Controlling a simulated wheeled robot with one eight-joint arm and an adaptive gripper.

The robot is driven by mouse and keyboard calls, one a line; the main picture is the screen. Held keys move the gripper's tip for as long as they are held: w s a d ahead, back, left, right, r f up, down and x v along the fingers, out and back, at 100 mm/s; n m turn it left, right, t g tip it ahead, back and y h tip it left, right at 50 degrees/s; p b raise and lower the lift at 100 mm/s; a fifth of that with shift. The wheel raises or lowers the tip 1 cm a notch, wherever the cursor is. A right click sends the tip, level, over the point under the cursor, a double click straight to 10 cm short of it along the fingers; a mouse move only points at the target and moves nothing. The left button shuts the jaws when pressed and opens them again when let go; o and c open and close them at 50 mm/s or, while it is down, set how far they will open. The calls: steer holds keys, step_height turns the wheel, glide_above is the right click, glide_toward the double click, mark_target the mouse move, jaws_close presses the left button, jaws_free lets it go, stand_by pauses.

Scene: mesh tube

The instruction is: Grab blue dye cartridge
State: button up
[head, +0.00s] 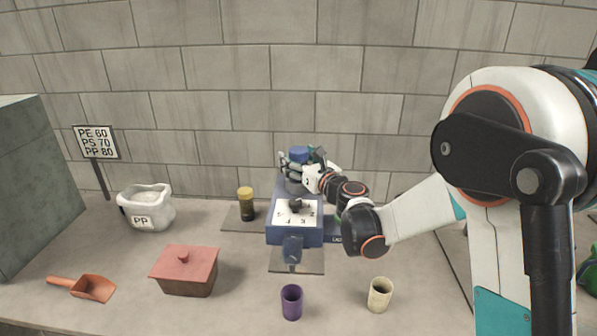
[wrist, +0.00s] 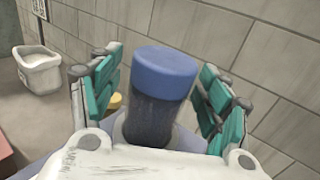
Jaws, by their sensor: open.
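The blue dye cartridge (wrist: 162,85) stands upright with a blue cap and a dark, see-through body. In the wrist view it is between the two teal-padded fingers of my gripper (wrist: 158,88), with a gap showing on each side. My gripper is open. In the head view the blue cap (head: 299,154) shows between the fingers of my gripper (head: 301,160), above the back of a blue machine (head: 284,236) with a dial.
A yellow-capped cartridge (head: 246,203) stands left of the machine. A white PP bag (head: 146,208), a red lidded box (head: 186,270) and an orange scoop (head: 90,287) are further left. A purple cup (head: 291,302) and a cream cup (head: 380,294) stand in front. A block wall is close behind.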

steer(key=c, duration=1.3)
steer(key=shift+o, duration=0.2)
steer(key=shift+r, duration=0.1)
